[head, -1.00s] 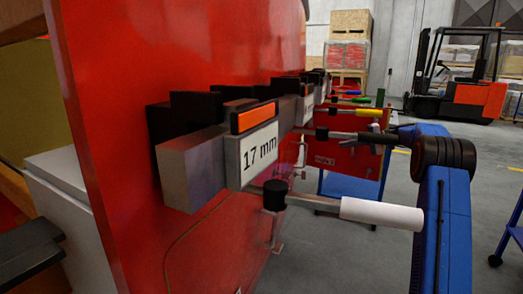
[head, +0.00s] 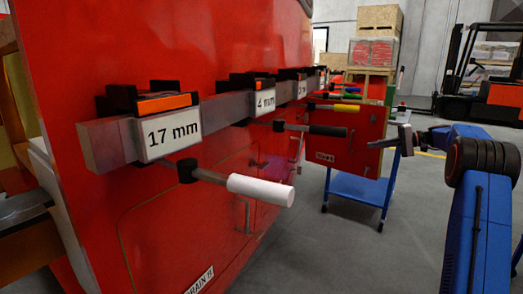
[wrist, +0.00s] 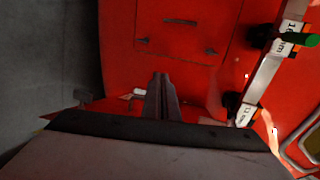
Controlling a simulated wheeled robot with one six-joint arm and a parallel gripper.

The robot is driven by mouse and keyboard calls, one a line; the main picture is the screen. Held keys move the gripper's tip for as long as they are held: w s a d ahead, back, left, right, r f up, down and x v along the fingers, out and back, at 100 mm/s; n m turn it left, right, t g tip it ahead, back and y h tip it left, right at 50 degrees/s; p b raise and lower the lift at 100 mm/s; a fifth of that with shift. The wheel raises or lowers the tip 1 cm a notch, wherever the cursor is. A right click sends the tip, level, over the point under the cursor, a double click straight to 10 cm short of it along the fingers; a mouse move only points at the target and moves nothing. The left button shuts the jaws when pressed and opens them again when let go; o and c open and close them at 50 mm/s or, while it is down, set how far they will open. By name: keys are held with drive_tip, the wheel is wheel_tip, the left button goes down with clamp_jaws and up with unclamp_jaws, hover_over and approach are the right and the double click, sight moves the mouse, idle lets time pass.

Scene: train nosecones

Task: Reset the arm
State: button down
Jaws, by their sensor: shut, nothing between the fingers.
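My gripper (wrist: 162,85) is shut and empty in the wrist view, its two fingers together in front of a red panel (wrist: 185,25). In the head view my blue arm (head: 480,230) stands at the right, and a small grey end part (head: 405,138) points left towards the tools. It appears apart from the tools there, but its fingers are too small to make out.
Tools hang along a grey rail on a red train body (head: 60,60): a white-handled one (head: 262,190) under a "17 mm" label (head: 170,135), and a black-handled one (head: 328,131). A green handle (wrist: 300,40) shows in the wrist view. A blue cart (head: 365,187) stands behind.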

drive_tip(key=s+a+r+g+h, duration=0.2)
drive_tip(key=s+a+r+h, duration=0.15)
drive_tip(key=s+a, duration=0.9)
drive_tip(key=s+a+n+h, duration=0.15)
drive_tip(key=s+a, duration=0.25)
drive_tip(key=s, duration=0.5)
drive_tip(key=s+a+m+h, duration=0.1)
drive_tip(key=s+a+h, duration=0.1)
drive_tip(key=s+a, duration=0.45)
drive_tip(key=s+f+n+h, duration=0.1)
drive_tip(key=s+f, duration=0.4)
drive_tip(key=s, duration=0.6)
drive_tip(key=s+d+f+n+t+h, duration=0.1)
drive_tip(key=s+f+h, duration=0.2)
drive_tip(key=s, duration=0.9)
drive_tip(key=s+d+f+n+h, duration=0.1)
drive_tip(key=s+f+h, duration=0.1)
drive_tip(key=s+f, duration=0.5)
drive_tip(key=s, duration=0.5)
drive_tip(key=shift+s+f+n+h, duration=0.2)
drive_tip(key=shift+f+n+h, duration=0.15)
drive_tip(key=shift+f+h, duration=0.05)
